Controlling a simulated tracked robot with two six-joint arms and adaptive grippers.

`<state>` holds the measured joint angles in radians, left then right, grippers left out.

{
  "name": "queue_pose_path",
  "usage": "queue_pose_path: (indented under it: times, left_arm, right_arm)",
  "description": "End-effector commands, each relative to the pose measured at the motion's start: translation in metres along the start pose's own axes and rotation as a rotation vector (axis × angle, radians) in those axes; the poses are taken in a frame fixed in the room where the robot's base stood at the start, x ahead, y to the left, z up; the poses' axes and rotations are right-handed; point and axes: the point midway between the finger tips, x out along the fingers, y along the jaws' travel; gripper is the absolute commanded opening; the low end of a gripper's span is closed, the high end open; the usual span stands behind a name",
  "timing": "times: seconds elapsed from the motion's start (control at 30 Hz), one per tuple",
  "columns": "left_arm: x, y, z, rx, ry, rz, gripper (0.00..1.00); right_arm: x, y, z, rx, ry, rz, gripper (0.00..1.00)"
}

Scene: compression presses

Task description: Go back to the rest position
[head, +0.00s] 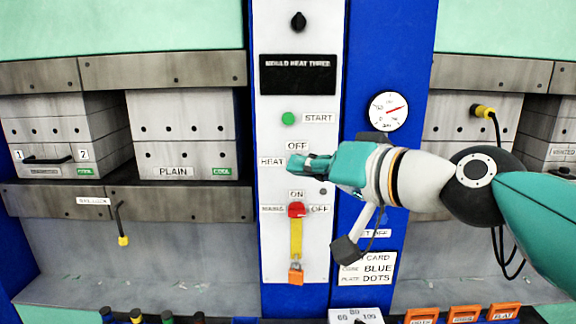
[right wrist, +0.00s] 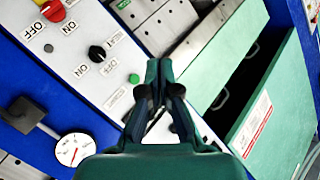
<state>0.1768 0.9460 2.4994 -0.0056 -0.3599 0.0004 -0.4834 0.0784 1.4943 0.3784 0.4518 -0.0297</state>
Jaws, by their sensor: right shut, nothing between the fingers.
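My right gripper (head: 308,166) is shut and empty in front of the white control panel (head: 272,100), beside the HEAT label. In the head view it covers the spot between the OFF and ON labels. In the right wrist view the shut fingers (right wrist: 158,85) point at the panel, with a black knob (right wrist: 97,54) and a green button (right wrist: 134,78) near their tips. I cannot tell whether the fingers touch the panel. My left gripper is not in view.
A grey lever (head: 346,250) and a pressure gauge (head: 388,111) are on the blue column. A red mains switch (head: 296,210) has a yellow strap and an orange padlock (head: 295,272) below it. Grey presses stand on both sides. Orange cards and dark-handled items line the bottom edge.

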Motion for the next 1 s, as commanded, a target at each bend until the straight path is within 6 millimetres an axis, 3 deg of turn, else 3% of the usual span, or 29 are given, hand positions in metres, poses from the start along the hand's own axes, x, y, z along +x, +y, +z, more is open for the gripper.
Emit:
queue_pose_path:
  times: [0.27, 0.47, 0.57, 0.73, 0.9, 1.0]
  left_arm:
    - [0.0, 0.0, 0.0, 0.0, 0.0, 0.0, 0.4]
    - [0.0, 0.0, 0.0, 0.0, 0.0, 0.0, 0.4]
    - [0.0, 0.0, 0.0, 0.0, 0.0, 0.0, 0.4]
    - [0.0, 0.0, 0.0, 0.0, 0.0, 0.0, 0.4]
    - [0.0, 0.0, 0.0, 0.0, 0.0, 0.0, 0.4]
    - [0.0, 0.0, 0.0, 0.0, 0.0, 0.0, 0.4]
  right_arm:
    - [0.036, 0.075, 0.029, 0.063, -0.079, 0.118, 0.0]
    - [0.063, 0.151, 0.082, 0.127, -0.192, 0.233, 0.0]
    - [0.075, 0.204, 0.126, 0.171, -0.272, 0.314, 0.0]
    - [0.077, 0.297, 0.221, 0.255, -0.421, 0.456, 0.0]
    - [0.055, 0.369, 0.328, 0.336, -0.573, 0.576, 0.0]
    - [0.03, 0.399, 0.395, 0.381, -0.667, 0.635, 0.0]
